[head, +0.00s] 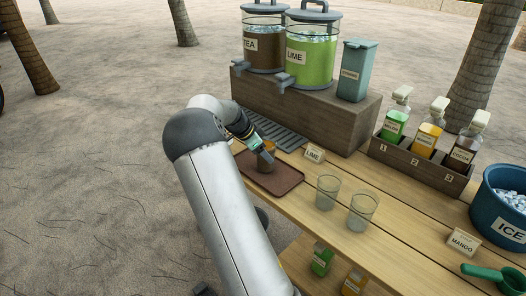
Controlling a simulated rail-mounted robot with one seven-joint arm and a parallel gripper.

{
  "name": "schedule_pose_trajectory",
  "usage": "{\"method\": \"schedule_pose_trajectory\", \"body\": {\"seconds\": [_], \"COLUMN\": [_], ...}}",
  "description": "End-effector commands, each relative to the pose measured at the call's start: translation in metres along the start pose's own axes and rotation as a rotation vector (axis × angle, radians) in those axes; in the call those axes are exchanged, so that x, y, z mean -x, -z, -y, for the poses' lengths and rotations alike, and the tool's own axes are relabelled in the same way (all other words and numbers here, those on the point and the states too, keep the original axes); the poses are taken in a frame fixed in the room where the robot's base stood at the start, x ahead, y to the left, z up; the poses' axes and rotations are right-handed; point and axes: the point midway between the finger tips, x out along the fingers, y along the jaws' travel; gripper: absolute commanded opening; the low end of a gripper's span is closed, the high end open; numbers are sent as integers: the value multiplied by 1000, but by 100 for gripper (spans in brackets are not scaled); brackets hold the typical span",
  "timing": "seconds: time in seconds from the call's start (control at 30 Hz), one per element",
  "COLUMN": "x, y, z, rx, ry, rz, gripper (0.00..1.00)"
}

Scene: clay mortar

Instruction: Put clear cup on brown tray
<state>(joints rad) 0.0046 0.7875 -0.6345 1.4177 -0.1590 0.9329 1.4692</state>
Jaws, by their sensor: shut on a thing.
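The brown tray (288,183) lies on the wooden table, below the drip mat. My gripper (266,156) is over the tray, shut on a clear cup (264,167). The cup looks brownish, with the tray behind it. My gripper partly hides it, and I cannot tell whether its base touches the tray. Two more clear cups stand upright on the table to the right: one (327,192) nearer the tray and one (361,211) farther right.
Behind the tray, a wooden stand (330,118) holds the tea dispenser (264,42), lime dispenser (311,57) and a teal bin (357,70). A LIME card (314,154) stands near the tray. A bottle rack (415,166) and blue ice bucket (500,204) are at right.

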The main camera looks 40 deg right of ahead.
Motion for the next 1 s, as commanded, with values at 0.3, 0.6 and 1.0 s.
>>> {"method": "schedule_pose_trajectory", "body": {"seconds": [0.3,0.6,1.0], "x": [-2,4,83], "y": [-1,0,0], "z": [0,0,1], "rx": [0,0,0], "ry": [0,1,4], "rz": [0,0,1], "gripper": [83,83,83]}}
